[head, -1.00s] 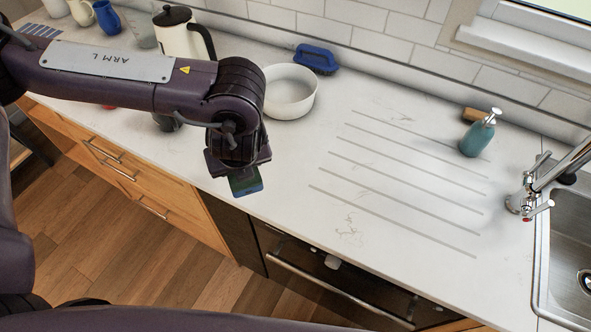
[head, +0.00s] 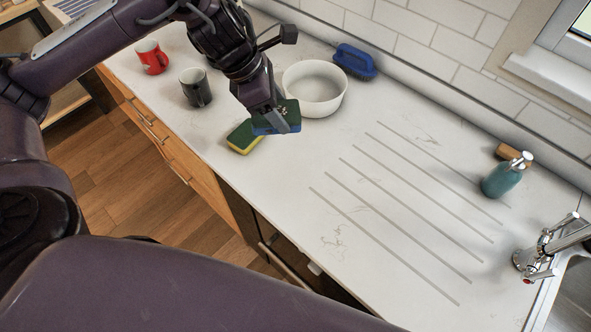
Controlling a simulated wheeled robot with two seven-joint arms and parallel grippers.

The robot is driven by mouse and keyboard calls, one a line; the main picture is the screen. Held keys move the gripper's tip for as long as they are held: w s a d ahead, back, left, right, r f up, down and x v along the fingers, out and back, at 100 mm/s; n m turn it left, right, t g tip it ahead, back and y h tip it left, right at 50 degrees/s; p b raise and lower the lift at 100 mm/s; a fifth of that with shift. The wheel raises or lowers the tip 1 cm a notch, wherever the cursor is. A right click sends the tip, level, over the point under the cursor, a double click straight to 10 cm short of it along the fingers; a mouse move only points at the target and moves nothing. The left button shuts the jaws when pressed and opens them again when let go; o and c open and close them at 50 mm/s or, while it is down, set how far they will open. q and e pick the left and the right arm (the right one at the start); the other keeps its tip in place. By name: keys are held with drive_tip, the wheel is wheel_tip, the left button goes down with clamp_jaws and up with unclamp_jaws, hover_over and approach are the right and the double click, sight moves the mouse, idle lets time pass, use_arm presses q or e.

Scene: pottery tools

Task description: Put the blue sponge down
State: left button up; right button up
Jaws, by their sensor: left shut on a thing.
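My left gripper (head: 275,118) comes in from the upper left and points down over the counter. It is shut on the blue sponge (head: 290,117), which has a dark green side and a blue side. The gripper hides part of this sponge. I cannot tell whether the sponge touches the counter. A yellow sponge with a green top (head: 244,138) lies on the counter just left of and below the held sponge in the picture. My right gripper is not in view.
A white bowl (head: 316,92) stands close behind the held sponge, with a blue brush (head: 355,62) beyond. A black mug (head: 196,88) and a red mug (head: 151,57) stand left. A teal soap bottle (head: 503,178) is at right. The grooved counter (head: 345,235) between is clear.

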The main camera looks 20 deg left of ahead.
use_arm(q)
drive_tip(key=shift+w+d+r+m, duration=0.1)
drive_tip(key=shift+w+r+m, duration=0.05)
drive_tip(key=shift+m, duration=0.15)
drive_tip(key=shift+f, duration=0.25)
drive_tip(key=f+b, duration=0.3)
drive_tip(key=f, duration=1.2)
drive_tip(key=shift+a, duration=0.2)
drive_tip(key=shift+f+p, duration=0.3)
drive_tip(key=shift+f, duration=1.9)
drive_tip(key=o, duration=0.6)
drive_tip(key=shift+o, duration=0.2)
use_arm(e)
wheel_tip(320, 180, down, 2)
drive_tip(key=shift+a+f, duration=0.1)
use_arm(q)
drive_tip(key=shift+r, duration=0.1)
